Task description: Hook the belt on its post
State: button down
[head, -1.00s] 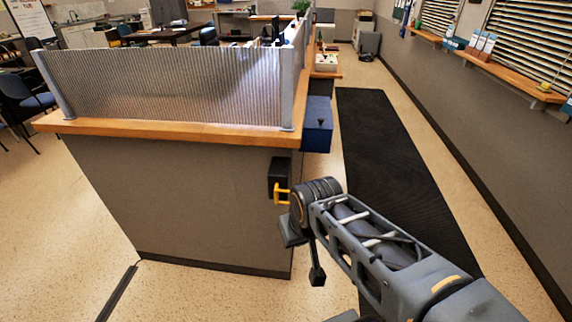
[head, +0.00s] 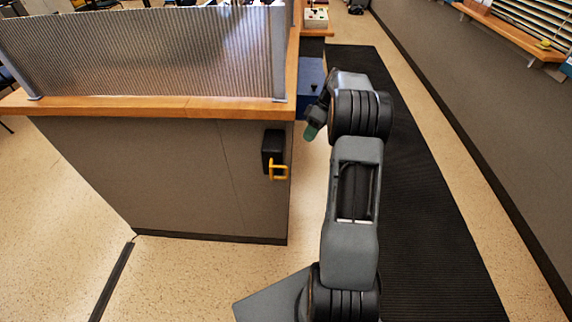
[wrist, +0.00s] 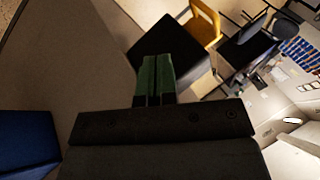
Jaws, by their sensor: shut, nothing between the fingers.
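A black belt housing (head: 272,150) with a yellow pull handle (head: 279,171) sits on the grey end panel of the counter, near its right edge. No belt strap shows out of it, and I cannot make out a post. My gripper (head: 310,131) is up and to the right of the housing, apart from it. Its green fingertips (wrist: 157,76) are together with nothing between them. In the wrist view the black housing (wrist: 172,48) lies just beyond the fingertips, and the yellow handle (wrist: 206,24) is at its upper right.
The wooden counter top (head: 160,105) with a ribbed screen (head: 150,50) stands above the panel. A dark mat (head: 425,210) runs along the right.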

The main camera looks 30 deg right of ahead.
jog(key=s+a+f+n+p, duration=0.2)
jog(key=s+a+f+n, duration=0.1)
jog(key=a+f, duration=0.3)
jog(key=shift+s+a+f+y, duration=0.2)
jog(key=shift+s+a+y, duration=0.15)
jog(key=shift+a, duration=1)
